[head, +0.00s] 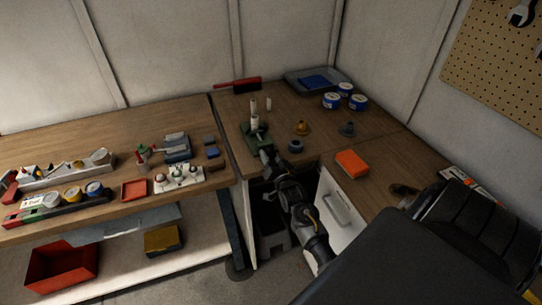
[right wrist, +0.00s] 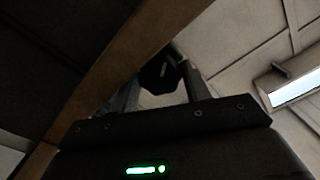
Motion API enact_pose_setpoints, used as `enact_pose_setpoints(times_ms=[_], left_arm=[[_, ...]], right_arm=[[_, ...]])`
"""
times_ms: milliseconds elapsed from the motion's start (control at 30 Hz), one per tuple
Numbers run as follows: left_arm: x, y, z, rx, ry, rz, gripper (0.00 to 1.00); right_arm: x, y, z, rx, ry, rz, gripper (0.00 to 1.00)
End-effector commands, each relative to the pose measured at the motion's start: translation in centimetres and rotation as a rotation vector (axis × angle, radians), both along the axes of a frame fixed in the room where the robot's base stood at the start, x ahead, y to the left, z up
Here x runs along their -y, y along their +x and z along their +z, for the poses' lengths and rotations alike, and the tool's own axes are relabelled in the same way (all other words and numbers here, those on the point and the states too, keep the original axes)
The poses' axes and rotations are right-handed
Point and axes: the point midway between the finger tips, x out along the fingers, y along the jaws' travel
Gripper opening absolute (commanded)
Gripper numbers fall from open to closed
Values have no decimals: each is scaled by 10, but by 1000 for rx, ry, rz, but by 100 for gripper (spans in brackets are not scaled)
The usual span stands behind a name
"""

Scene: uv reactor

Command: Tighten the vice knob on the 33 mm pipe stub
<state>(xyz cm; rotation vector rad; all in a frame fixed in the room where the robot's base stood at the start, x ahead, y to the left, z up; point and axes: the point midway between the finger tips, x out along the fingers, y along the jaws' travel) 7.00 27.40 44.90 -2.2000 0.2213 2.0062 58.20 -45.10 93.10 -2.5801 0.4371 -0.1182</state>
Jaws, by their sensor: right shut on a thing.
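The green vice (head: 256,141) stands near the front edge of the wooden worktop, left of the corner. An upright pale pipe stub (head: 254,112) rises from it. My right gripper (head: 266,157) reaches the front of the vice from below. In the right wrist view, its two fingers are shut on a dark faceted knob (right wrist: 158,74) with a small pale mark. In the head view the knob is hidden by the gripper. I cannot tell how firmly the vice holds the stub. My left gripper is not in view.
Another short pale piece (head: 268,104) stands behind the vice. A dark blue ring (head: 295,145), a brass-coloured cone (head: 302,128) and a grey fitting (head: 347,129) are to its right. An orange block (head: 351,163) lies near the front edge. Blue-white tins (head: 331,101) stand farther back.

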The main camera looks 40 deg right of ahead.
Motion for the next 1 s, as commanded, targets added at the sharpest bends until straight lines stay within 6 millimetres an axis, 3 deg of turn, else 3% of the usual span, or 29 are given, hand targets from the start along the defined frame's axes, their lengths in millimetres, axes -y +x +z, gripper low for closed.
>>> enact_pose_setpoints(times_ms=[600, 633, 767, 1000], left_arm=[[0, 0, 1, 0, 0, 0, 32], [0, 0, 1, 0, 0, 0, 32], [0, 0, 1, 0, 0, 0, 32], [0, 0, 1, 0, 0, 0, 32]], right_arm=[[0, 0, 0, 17, 45, -2, 24], [0, 0, 0, 17, 45, -2, 50], [0, 0, 0, 15, 45, -2, 68], [1, -1, -3, 9, 46, -3, 69]])
